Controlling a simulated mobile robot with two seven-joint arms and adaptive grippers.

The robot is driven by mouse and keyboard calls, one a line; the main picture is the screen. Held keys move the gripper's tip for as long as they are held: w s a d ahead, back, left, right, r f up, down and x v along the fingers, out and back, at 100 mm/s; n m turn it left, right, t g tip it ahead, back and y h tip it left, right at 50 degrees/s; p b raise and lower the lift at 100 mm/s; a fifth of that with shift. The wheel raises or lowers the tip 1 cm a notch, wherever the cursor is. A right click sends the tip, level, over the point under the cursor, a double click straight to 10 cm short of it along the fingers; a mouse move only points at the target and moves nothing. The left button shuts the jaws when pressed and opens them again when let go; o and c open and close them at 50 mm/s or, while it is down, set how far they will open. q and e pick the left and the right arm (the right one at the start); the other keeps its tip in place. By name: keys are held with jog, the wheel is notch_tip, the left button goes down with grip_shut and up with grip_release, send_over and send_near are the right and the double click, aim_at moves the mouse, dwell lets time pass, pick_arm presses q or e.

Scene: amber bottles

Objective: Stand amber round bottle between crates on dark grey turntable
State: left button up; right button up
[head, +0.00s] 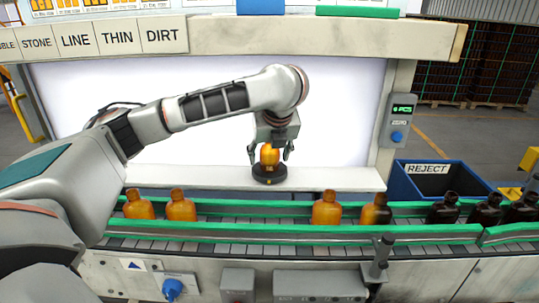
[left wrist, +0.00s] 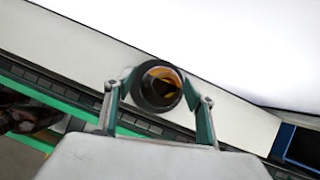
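An amber round bottle (head: 269,156) stands upright on the small dark grey turntable (head: 269,176), on the white ledge behind the conveyor. My left gripper (head: 270,154) points down over it, with one finger on each side. Gaps show between the fingers and the bottle in the head view, so the gripper is open around it. The left wrist view looks down on the bottle's dark round mouth (left wrist: 158,88) between the teal-padded fingers (left wrist: 158,100). My right gripper is not in view.
Amber bottles (head: 327,210) stand on the green-railed conveyor (head: 240,207) in front of the ledge, with darker bottles (head: 487,210) at the right. A blue REJECT bin (head: 425,168) stands at right. A display box (head: 398,120) is on the right post. The ledge beside the turntable is clear.

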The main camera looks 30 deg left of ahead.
pick_arm(q)
jog(key=shift+s+d+r, duration=0.1)
jog(key=shift+r, duration=0.35)
jog(key=s+d, duration=0.8)
jog(key=shift+s+d+r, duration=0.15)
jog(key=shift+s+d, duration=0.2)
jog(key=shift+s, duration=0.05)
